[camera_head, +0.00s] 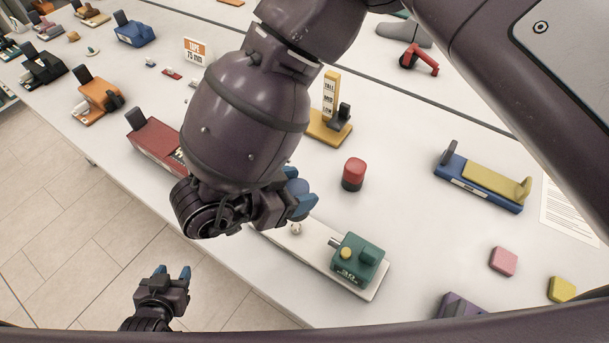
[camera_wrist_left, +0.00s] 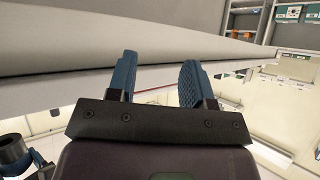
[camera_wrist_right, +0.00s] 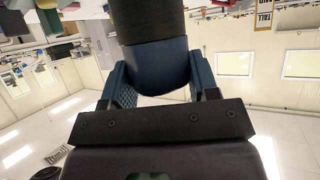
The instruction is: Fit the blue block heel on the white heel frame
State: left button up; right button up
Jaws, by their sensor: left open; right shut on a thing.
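The blue block heel (camera_head: 297,186) is between the fingers of my right gripper (camera_head: 302,200), partly hidden by them. In the right wrist view the heel (camera_wrist_right: 155,68) is a blue rounded block with a dark band beyond it, gripped from both sides. The white heel frame (camera_head: 318,252) is a long pale base on the table, with a small white knob (camera_head: 295,229) and a green box (camera_head: 360,261) at its right end. The heel appears above the frame's left part; contact cannot be told. My left gripper (camera_head: 173,272) is open and empty, out over the floor; its spread fingers (camera_wrist_left: 160,65) show in the left wrist view.
A red cylinder (camera_head: 353,174) stands behind the frame. A blue stand with a yellow plate (camera_head: 490,180) is at right, with pink (camera_head: 503,261) and yellow (camera_head: 562,289) blocks nearer. A red stand (camera_head: 152,138) lies left of my right wrist. The table's front edge runs diagonally.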

jog(key=shift+a, duration=0.2)
jog(key=shift+d, duration=0.1)
jog(key=shift+f+b, duration=0.15)
jog(key=shift+b, duration=0.35)
jog(key=shift+f+b, duration=0.8)
jog(key=shift+f, duration=0.1)
jog(key=shift+f+b, duration=1.4)
jog(key=shift+f, duration=0.5)
